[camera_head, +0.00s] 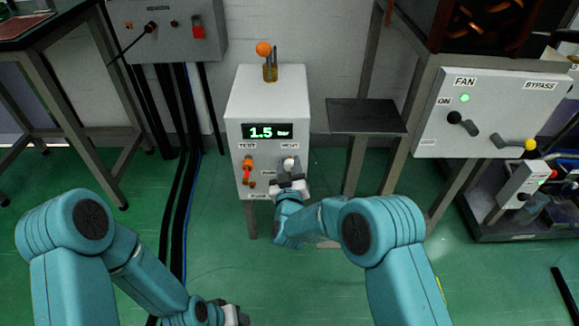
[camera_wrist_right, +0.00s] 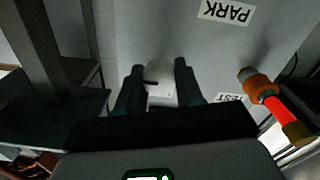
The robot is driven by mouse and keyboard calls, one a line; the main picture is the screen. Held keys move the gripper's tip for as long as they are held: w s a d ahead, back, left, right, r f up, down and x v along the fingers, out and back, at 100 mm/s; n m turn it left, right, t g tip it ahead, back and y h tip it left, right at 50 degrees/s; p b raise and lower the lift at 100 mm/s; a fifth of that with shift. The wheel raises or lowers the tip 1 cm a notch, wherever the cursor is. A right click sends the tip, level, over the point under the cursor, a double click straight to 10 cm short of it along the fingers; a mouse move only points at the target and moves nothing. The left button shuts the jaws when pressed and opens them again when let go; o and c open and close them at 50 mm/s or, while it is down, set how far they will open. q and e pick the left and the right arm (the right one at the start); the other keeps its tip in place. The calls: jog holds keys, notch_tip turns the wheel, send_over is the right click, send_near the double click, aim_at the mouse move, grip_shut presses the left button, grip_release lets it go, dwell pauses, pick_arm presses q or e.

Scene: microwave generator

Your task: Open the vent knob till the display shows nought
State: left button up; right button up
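The grey-white box (camera_head: 265,105) has a lit display (camera_head: 267,131) that reads 1.5 bar. The pale vent knob (camera_head: 290,163) sits under the VENT label, at the right of the box front. My right gripper (camera_head: 290,183) is just below and in front of it, partly covering the panel. In the right wrist view, the fingers (camera_wrist_right: 159,80) stand apart, with a pale part (camera_wrist_right: 161,91), seemingly the knob, between them; contact cannot be told. My left gripper (camera_head: 232,314) is low, at the bottom edge, and its fingers are not clear.
An orange-red test handle (camera_head: 247,171) is left of the vent knob and shows in the right wrist view (camera_wrist_right: 275,105). An orange-topped fitting (camera_head: 264,50) stands on the box. A dark shelf (camera_head: 365,116) is close on the right, beside the fan panel (camera_head: 490,115).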

jog(key=c, duration=0.3)
jog(key=shift+n, duration=0.4)
jog(key=shift+r+n+p, duration=0.1)
jog(key=shift+n+p, duration=0.2)
jog(key=shift+n, duration=0.7)
jog(key=n+p, duration=0.1)
jog(key=n, duration=0.3)
jog(key=shift+a, duration=0.1)
jog(key=n+p, duration=0.1)
jog(key=n, duration=0.4)
jog(key=shift+a, duration=0.1)
pick_arm(q)
jog(key=shift+g, duration=0.4)
jog(key=shift+s+d+r+p, duration=0.2)
jog(key=shift+s+r, duration=0.4)
jog(key=shift+r, duration=0.2)
jog(key=shift+s+d+r+p, duration=0.1)
jog(key=shift+s+r+p, duration=0.05)
jog(key=shift+s+r, duration=0.55)
pick_arm(e)
jog(key=shift+n, duration=1.9)
pick_arm(q)
jog(key=shift+r, duration=0.15)
